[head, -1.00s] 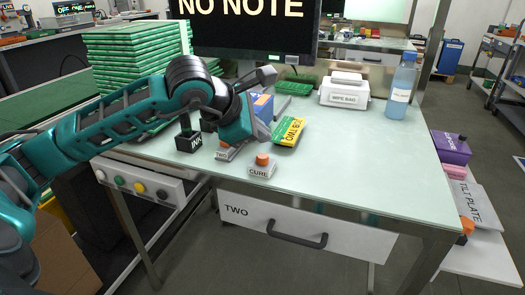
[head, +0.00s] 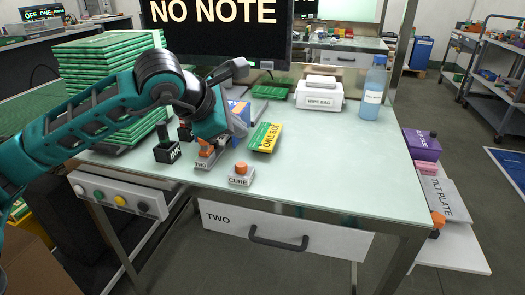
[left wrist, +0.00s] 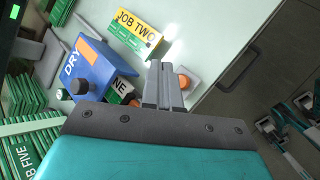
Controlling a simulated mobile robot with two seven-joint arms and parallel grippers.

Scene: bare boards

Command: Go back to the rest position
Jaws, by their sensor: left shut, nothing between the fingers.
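My left gripper (head: 238,127) hangs above the bench at the end of the teal arm, over the small labelled blocks. In the left wrist view its grey fingers (left wrist: 164,82) are together with nothing between them. Past them show the yellow and green JOB TWO card (left wrist: 142,35), the blue DRY box (left wrist: 92,68) and an orange button (left wrist: 184,82). In the head view, the fingertips are hard to make out against the hand. My right gripper is in neither view.
The bench (head: 310,170) is clear at the front right. The CURE button block (head: 240,175) stands near the front edge. A stack of green boards (head: 95,75), a NO NOTE screen (head: 215,25), a white wipe box (head: 320,95) and a bottle (head: 374,88) stand around it.

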